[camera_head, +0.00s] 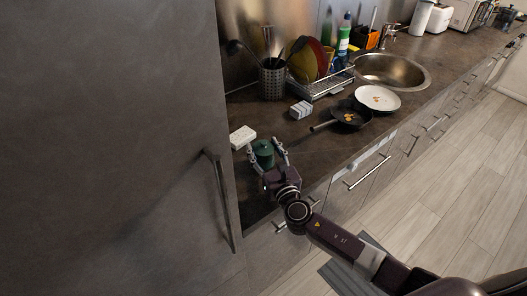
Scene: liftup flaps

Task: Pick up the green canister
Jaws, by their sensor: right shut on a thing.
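The green canister (264,153) stands near the left end of the dark countertop (322,158), close to the tall grey cabinet. My right gripper (267,154) has its two fingers on either side of the canister and is shut on it. The gripper body hides the canister's lower part, so I cannot tell whether it touches the counter. My left gripper is not in view.
A white block (242,137) lies just behind the canister. A small striped box (301,110), a black pan (350,114) and a white plate (377,98) are farther right. The tall cabinet (120,150) with its long handle (219,200) borders the left.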

